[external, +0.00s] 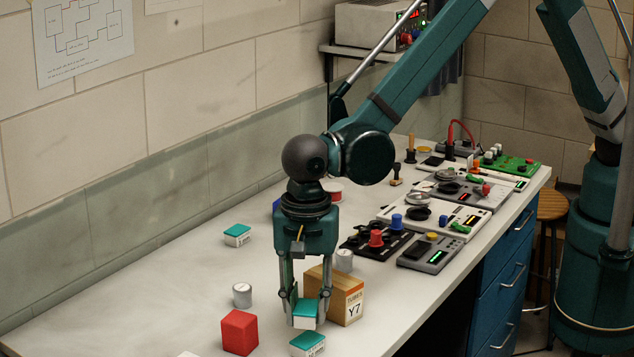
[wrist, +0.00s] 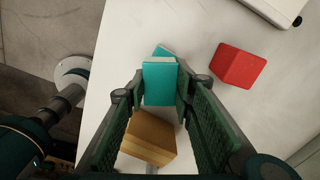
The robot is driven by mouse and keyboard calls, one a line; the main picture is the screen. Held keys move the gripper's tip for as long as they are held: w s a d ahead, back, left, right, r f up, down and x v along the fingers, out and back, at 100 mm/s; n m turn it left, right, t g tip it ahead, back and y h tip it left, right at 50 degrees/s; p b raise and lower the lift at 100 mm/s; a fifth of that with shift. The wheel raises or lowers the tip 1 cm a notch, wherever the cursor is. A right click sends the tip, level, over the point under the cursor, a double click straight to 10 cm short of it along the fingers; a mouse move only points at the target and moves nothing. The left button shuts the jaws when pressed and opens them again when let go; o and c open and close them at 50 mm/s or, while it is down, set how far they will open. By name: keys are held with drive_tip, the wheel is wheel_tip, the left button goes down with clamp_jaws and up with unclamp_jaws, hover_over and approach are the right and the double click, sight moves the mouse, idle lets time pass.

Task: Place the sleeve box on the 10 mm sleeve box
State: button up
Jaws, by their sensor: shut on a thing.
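My gripper (external: 306,306) points down and is shut on a small sleeve box (external: 306,317) with a teal top and white side. In the wrist view the teal top of this held box (wrist: 159,84) sits between the fingers. A second teal-and-white sleeve box (external: 307,344) is just in front of it, and in the wrist view it shows partly hidden beyond the held box (wrist: 163,51). A third such box (external: 238,235) lies apart at the back left. The printed labels are too small to read surely. I cannot tell how high the held box is.
A cardboard box marked Y7 (external: 347,295) stands close beside my gripper's right finger. A red block (external: 239,332) and a grey cylinder (external: 242,295) stand to the left. Another cylinder (external: 344,260) is behind. Several instrument panels (external: 429,252) fill the right side. The left bench is mostly clear.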

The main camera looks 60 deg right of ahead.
sight(307, 323)
drive_tip(key=shift+f, duration=0.1)
drive_tip(key=shift+f, duration=1.8)
drive_tip(key=shift+f, duration=0.2)
drive_tip(key=o, duration=0.9)
drive_tip(key=shift+r, duration=0.1)
drive_tip(key=shift+r, duration=0.1)
wheel_tip(307, 323, up, 12)
drive_tip(key=shift+r, duration=0.1)
